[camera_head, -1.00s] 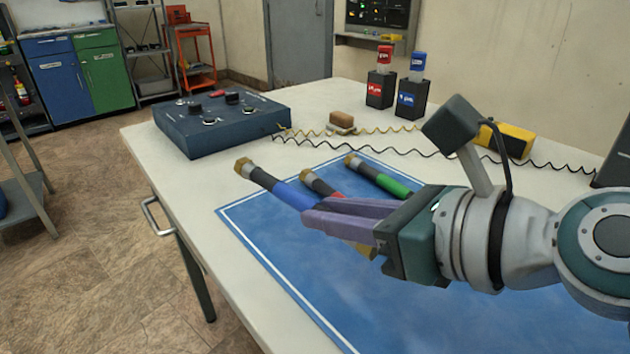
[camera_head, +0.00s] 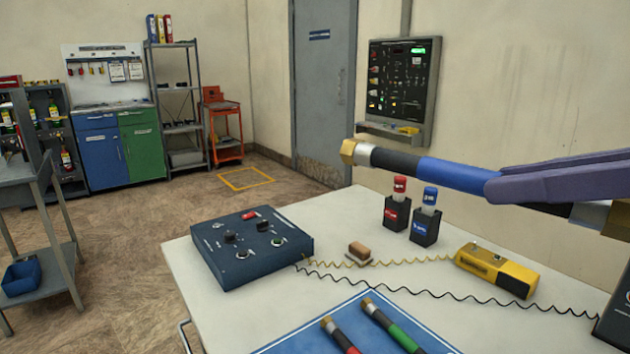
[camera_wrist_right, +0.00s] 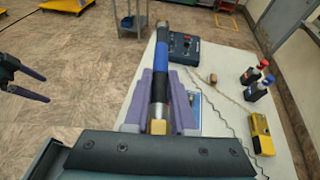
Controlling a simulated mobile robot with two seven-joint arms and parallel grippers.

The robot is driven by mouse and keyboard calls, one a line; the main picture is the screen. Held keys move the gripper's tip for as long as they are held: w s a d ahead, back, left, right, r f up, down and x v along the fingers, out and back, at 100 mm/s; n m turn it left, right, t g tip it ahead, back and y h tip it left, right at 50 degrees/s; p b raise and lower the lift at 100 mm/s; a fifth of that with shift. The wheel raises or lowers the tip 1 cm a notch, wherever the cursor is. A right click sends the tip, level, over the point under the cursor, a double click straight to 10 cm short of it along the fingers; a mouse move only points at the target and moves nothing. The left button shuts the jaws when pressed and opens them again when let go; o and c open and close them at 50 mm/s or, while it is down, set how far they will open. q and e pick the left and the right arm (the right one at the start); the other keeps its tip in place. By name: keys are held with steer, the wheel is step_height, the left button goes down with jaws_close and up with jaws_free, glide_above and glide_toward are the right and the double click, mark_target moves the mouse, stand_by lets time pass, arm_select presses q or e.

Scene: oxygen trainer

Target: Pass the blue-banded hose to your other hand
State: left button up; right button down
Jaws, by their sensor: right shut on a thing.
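The blue-banded hose (camera_head: 452,172) is held up in the air above the table, roughly level, its brass end pointing left in the head view. My right gripper (camera_head: 500,184) is shut on it with purple fingers, just behind the blue band. In the right wrist view the hose (camera_wrist_right: 161,58) runs forward between the fingers. My left gripper (camera_wrist_right: 38,84) shows only at the left edge of that view, its fingers apart and empty, clear of the hose. The red-banded hose (camera_head: 338,334) and green-banded hose (camera_head: 392,325) lie on the blue mat (camera_head: 360,313).
The table (camera_head: 205,275) holds a dark blue control box (camera_head: 215,258), a brown block (camera_head: 359,250), red and blue bottles in black stands (camera_head: 397,215) (camera_head: 425,229), and a yellow device (camera_head: 497,269) with coiled cords. The air left of the hose is free.

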steer(key=s+d+r+n+g+y+p, duration=0.2)
steer(key=s+r+p, duration=0.4)
steer(key=r, duration=0.7)
step_height(320, 180, up, 31)
steer(key=p, duration=3.6)
steer(key=w+a+r+n+g+y, duration=0.1)
steer(key=a+r, duration=0.2)
steer(key=a, duration=0.4)
steer(key=w+a+r+n+g, duration=0.1)
steer(key=w+a+r, duration=0.1)
steer(key=a, duration=0.5)
steer(key=a+f, duration=0.3)
steer(key=a, duration=0.4)
arm_select(q)
step_height(320, 180, up, 44)
arm_select(e)
steer(key=s+d+r+n+g, duration=0.1)
steer(key=s+d+r, duration=0.1)
steer(key=d, duration=0.4)
steer(key=s+d+r+n+g, duration=0.1)
steer(key=s+d+r, duration=0.1)
steer(key=d+r, duration=0.3)
steer(key=shift+s+d+y, duration=0.35)
steer(key=shift+d+y, duration=0.05)
steer(key=shift+d, duration=0.55)
